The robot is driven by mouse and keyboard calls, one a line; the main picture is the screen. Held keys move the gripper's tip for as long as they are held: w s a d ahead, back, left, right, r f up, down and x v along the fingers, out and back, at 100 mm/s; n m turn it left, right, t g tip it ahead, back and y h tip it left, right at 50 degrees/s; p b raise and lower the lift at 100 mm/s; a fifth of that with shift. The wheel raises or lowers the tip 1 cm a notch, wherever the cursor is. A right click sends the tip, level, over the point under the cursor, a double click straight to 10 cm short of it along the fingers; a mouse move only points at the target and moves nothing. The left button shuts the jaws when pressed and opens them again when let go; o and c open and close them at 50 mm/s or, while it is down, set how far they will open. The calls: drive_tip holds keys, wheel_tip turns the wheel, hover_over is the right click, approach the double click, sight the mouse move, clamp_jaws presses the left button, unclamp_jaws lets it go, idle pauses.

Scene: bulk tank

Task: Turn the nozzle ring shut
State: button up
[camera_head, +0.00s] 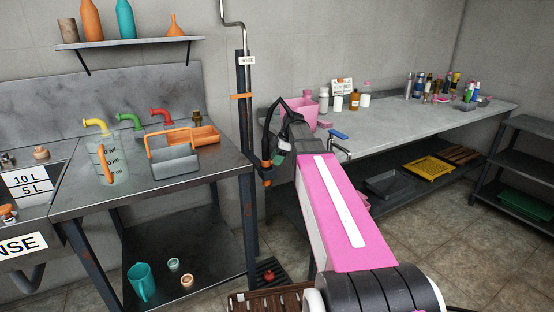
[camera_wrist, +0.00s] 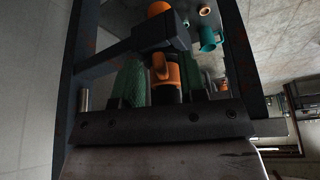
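The nozzle ring (camera_wrist: 165,72) is an orange ring with a raised lug, on a dark nozzle in the wrist view. A black block and an orange end piece (camera_wrist: 158,9) lie beyond it. My gripper (camera_wrist: 164,82) has its two green ribbed fingers on either side of the ring, very close to it; whether they press on it I cannot tell. In the head view, my pink arm reaches to the dark post (camera_head: 248,120), where the black hose (camera_head: 269,115) and orange-banded fittings (camera_head: 267,163) show. The arm hides most of my gripper there.
A steel table (camera_head: 62,205) with coloured taps, a jug (camera_head: 108,165) and trays stands left of the post. A long bench (camera_head: 400,135) with bottles and a pink container (camera_head: 300,109) lies behind my arm. A teal jug (camera_head: 142,283) and small cups stand on the lower shelf.

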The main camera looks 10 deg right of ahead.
clamp_jaws()
drive_tip(key=shift+s+m, duration=0.25)
drive_tip(key=shift+m, duration=0.25)
drive_tip(key=m, duration=0.1)
drive_tip(key=s+m+t, duration=0.1)
drive_tip(key=m, duration=0.1)
drive_tip(key=s+m+t, duration=0.1)
drive_tip(key=m, duration=0.1)
drive_tip(key=shift+s+a+h, duration=0.1)
drive_tip(key=shift+a+h, duration=0.2)
drive_tip(key=shift+a, duration=0.1)
drive_tip(key=m, duration=0.1)
drive_tip(key=s+a+m+t+h, duration=0.1)
drive_tip(key=m, duration=0.1)
drive_tip(key=shift+m, duration=0.3)
drive_tip(key=shift+s+a+m+t+h, duration=0.15)
drive_tip(key=shift+a+m+t+h, duration=0.2)
drive_tip(key=shift+m, duration=0.75)
drive_tip(key=shift+s+a+m+t+h, duration=0.15)
drive_tip(key=shift+a+m+t+h, duration=0.2)
drive_tip(key=shift+m, duration=0.75)
